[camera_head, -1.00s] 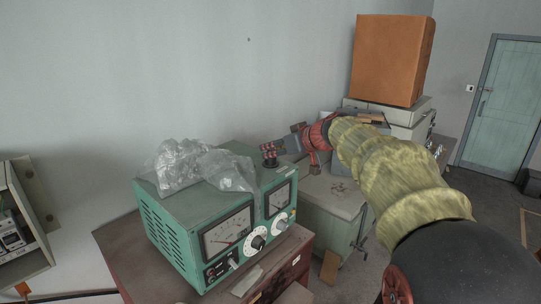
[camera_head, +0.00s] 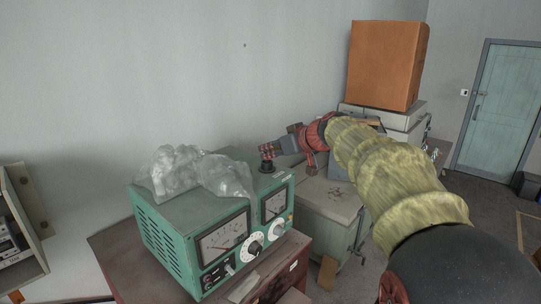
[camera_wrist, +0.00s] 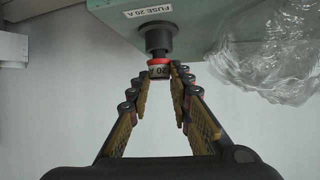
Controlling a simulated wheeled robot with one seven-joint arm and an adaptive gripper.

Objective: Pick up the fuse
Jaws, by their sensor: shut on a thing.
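The fuse (camera_wrist: 160,70) has a red band and a pale "20 A" label. It sits between my fingertips in the wrist view. My gripper (camera_wrist: 161,77) is shut on it; in the head view, my gripper (camera_head: 267,151) is over the right rear of the green metered unit. A short dark stem joins the fuse to a round black holder (camera_wrist: 157,39) on the unit's top; I cannot tell whether it is partly drawn out. The holder also shows in the head view (camera_head: 267,167). A "FUSE 20 A" label (camera_wrist: 148,11) is beside it.
The green unit (camera_head: 165,238) stands on a brown cabinet (camera_head: 115,248). Crumpled clear plastic (camera_head: 180,172) lies on its top, left of my gripper. An orange-brown box (camera_head: 385,65) stands on grey equipment at the back right. An open panel box (camera_head: 25,220) is at far left.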

